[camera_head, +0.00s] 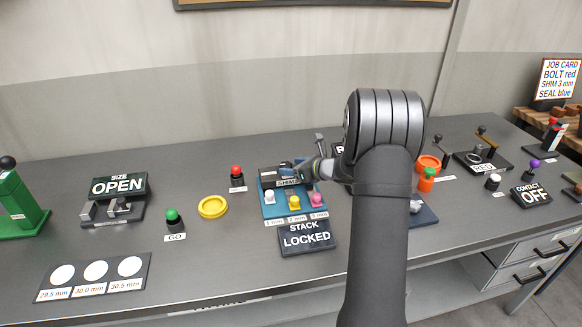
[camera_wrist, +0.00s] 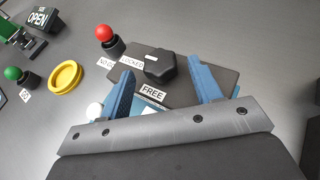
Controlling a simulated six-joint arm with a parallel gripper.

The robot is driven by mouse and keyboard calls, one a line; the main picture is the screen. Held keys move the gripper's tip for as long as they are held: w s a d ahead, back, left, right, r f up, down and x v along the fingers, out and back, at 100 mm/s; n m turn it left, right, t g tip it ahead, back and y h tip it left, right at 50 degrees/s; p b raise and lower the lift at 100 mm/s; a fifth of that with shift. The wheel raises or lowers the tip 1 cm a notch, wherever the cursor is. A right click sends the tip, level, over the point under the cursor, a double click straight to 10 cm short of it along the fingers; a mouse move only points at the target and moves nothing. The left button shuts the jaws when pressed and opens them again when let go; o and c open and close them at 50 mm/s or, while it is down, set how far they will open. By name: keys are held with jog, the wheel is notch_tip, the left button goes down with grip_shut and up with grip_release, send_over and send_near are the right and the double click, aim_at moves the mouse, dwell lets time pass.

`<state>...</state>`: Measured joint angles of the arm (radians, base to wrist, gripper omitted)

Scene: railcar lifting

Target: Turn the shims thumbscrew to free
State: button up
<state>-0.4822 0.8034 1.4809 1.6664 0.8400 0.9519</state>
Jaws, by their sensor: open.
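The shims thumbscrew, a black lobed knob (camera_wrist: 162,66), sits on a dark plate (camera_wrist: 205,82) in the wrist view. A LOCKED label (camera_wrist: 132,61) lies to its left and a FREE label (camera_wrist: 152,93) lies below it. A small pale mark shows on the knob's side toward LOCKED. My gripper (camera_wrist: 163,70) is open, with one blue-padded finger on each side of the knob; contact cannot be told. In the head view my gripper (camera_head: 298,170) is over the back of the blue shims tray (camera_head: 268,208), hiding the knob. The stack sign (camera_head: 306,238) reads LOCKED.
White, yellow and pink shim knobs (camera_head: 294,202) stand at the tray's front. A red button (camera_head: 237,172), a yellow ring (camera_head: 213,207) and a green GO button (camera_head: 173,217) are to the left. An orange-and-green piece (camera_head: 427,180) stands right of my arm.

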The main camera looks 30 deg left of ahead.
jog(key=shift+w+a+f, duration=0.1)
jog(key=shift+a+f, duration=0.15)
jog(key=shift+a, duration=0.4)
jog(key=c, duration=1)
jog(key=shift+g, duration=0.3)
jog(key=shift+w+n+g, duration=0.25)
jog(key=shift+n+g, duration=0.65)
jog(key=shift+n, duration=0.1)
jog(key=n+g, duration=0.2)
jog(key=w+n+g+h, duration=0.1)
jog(key=n+g, duration=0.1)
jog(key=g, duration=0.1)
jog(key=shift+f, duration=0.1)
jog(key=n+g+h, duration=0.1)
jog(key=n, duration=0.1)
jog(key=n+g+h, duration=0.1)
jog(key=g, duration=0.1)
jog(key=n+g+h, duration=0.1)
jog(key=n+g, duration=0.1)
jog(key=shift+w+a+n+h, duration=0.3)
jog(key=shift+a, duration=0.05)
jog(key=shift+n+g, duration=0.3)
